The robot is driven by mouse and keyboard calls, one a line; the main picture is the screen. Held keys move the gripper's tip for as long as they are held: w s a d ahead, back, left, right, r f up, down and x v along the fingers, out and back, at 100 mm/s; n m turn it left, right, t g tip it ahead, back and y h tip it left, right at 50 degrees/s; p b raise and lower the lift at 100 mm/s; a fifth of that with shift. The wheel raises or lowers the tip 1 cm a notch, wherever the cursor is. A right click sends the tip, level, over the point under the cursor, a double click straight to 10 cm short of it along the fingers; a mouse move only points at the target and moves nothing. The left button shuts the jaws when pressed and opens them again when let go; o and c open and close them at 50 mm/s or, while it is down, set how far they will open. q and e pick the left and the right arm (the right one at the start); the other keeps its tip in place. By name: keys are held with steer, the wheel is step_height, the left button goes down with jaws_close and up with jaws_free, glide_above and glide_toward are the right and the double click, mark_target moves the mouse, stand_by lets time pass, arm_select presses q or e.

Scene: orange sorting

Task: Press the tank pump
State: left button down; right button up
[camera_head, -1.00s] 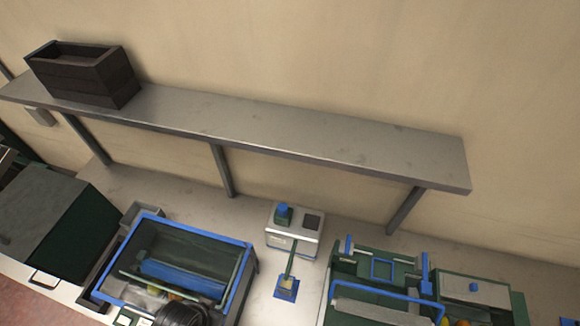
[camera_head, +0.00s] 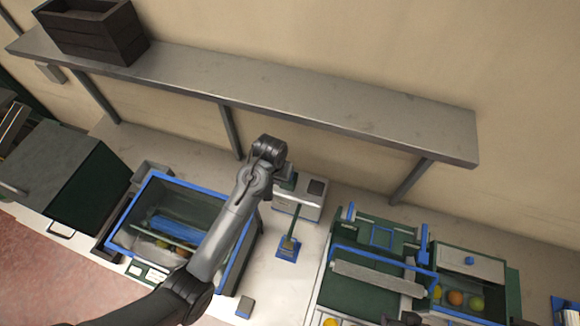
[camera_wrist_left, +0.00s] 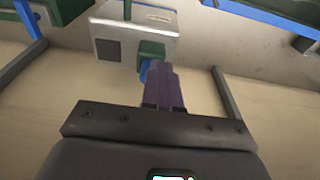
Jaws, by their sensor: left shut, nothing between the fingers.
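A white box (camera_head: 313,198) with a dark panel stands on the counter, right of the blue-rimmed tank (camera_head: 245,262). In the left wrist view the box (camera_wrist_left: 112,30) carries a green block (camera_wrist_left: 150,50) with a blue knob (camera_wrist_left: 144,68), partly hidden by my fingers. My left gripper (camera_wrist_left: 160,68) is shut and empty. Its fingertips overlap the knob in that view; I cannot tell whether they touch it. In the head view my left arm reaches across the tank, and its wrist covers the knob. My right gripper is not in view.
A metal shelf (camera_head: 300,117) with a dark crate (camera_head: 95,45) runs along the wall above. A green sorting machine (camera_head: 372,285) with fruit stands right. A green-post stand on a blue base (camera_head: 288,250) is before the box. A green cabinet (camera_head: 60,180) stands left.

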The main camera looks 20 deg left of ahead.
arm_select(q)
steer(key=w+r+t, duration=0.1)
steer(key=w+r, duration=0.4)
steer(key=r, duration=0.2)
steer(key=shift+d+r+t, duration=0.25)
steer(key=shift+r+t, duration=0.05)
steer(key=shift+r, duration=0.05)
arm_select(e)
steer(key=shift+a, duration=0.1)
arm_select(q)
steer(key=shift+w+f, duration=0.1)
steer(key=x, duration=0.4)
steer(key=s+x, duration=0.1)
steer(key=x, duration=0.8)
steer(key=shift+d+f, duration=0.1)
steer(key=shift+f, duration=0.45)
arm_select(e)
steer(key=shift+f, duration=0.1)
